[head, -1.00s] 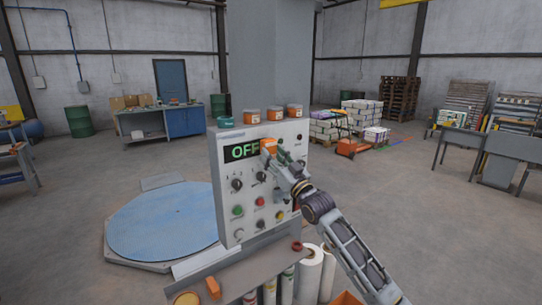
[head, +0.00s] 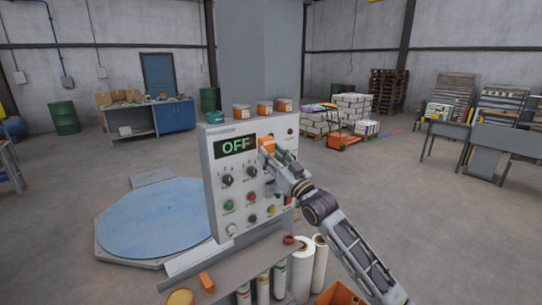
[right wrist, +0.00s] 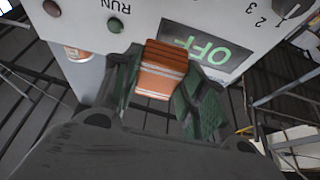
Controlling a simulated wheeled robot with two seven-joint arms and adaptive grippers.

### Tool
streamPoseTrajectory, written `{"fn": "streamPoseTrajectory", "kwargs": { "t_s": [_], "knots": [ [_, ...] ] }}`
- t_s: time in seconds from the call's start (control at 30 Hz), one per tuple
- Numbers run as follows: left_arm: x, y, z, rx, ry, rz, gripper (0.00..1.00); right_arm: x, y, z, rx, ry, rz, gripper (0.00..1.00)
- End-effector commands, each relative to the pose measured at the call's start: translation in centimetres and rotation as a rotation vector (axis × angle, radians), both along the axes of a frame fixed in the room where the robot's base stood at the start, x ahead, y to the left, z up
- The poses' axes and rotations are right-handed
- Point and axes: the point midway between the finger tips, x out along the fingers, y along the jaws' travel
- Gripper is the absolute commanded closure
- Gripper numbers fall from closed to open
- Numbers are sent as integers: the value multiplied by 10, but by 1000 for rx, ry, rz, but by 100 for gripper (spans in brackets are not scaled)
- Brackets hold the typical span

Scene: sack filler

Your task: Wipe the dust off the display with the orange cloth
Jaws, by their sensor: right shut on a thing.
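The display (head: 235,146) is a dark screen with green "OFF" letters, at the upper left of the grey control panel. It also shows in the right wrist view (right wrist: 226,56), turned over. My right gripper (head: 272,153) is at the display's right end. It is shut on the folded orange cloth (head: 266,144), which has pale stripes in the right wrist view (right wrist: 162,70). The cloth is at the screen's edge; I cannot tell if it touches. Dust cannot be made out clearly. My left gripper is out of view.
Knobs and coloured buttons (head: 229,205) sit below the display. Several orange-labelled jars (head: 264,108) and a teal roll (head: 215,117) stand on top of the panel box. A shelf (head: 225,272) juts out below, with rolls (head: 301,268) beside it. A blue round platform (head: 155,220) lies left.

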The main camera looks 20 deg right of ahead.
Motion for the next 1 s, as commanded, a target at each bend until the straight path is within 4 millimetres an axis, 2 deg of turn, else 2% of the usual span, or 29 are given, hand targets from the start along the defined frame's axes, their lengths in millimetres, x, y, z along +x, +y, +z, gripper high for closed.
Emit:
{"fn": "streamPoseTrajectory", "kwargs": {
  "t_s": [0.27, 0.63, 1.0],
  "knots": [
    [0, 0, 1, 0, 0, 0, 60, -6, -2, 0, 0, 1, 0, 77],
    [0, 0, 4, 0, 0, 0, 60, -25, -9, 0, 1, 1, 0, 77],
    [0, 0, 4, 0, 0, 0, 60, -28, -10, 0, 0, 0, 0, 77]
  ]
}}
